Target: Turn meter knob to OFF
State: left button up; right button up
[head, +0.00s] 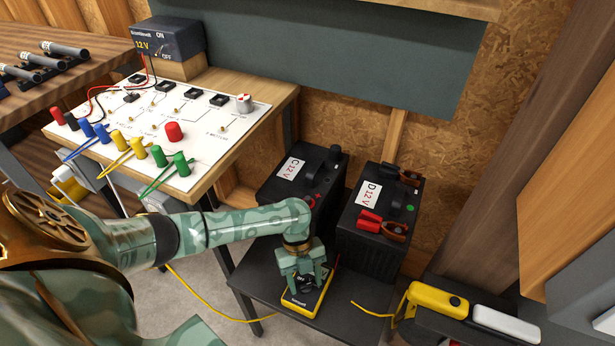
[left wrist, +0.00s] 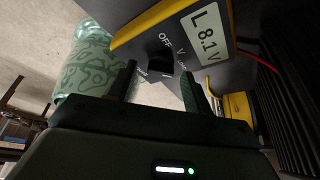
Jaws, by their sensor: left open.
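The meter (head: 306,300) is a yellow-edged black box lying on a low black shelf in the head view. In the left wrist view the meter (left wrist: 225,32) fills the upper middle, and its pale display reads "L 8.1V". Its dark knob (left wrist: 160,63) sits near the OFF label (left wrist: 165,41) and a V label; I cannot tell which way the knob points. My left gripper (head: 304,272) is over the meter, pointing down. In the left wrist view my left gripper (left wrist: 158,83) is open, its fingers on either side of the knob. I cannot tell whether they touch it. My right gripper is not in view.
Two black 12 V batteries, C (head: 298,186) and D (head: 378,222), stand just behind the meter. A white panel (head: 200,122) with coloured posts is at left. A yellow device (head: 436,301) lies at right. A yellow cable (head: 215,305) runs below the shelf (head: 350,315).

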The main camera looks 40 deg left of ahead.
pick_arm(q)
jog(key=shift+d+f, duration=0.1)
jog(key=shift+f, duration=0.1)
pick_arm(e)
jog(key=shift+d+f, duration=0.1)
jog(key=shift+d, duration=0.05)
pick_arm(q)
jog(key=shift+s, duration=0.1)
jog(key=c, duration=1)
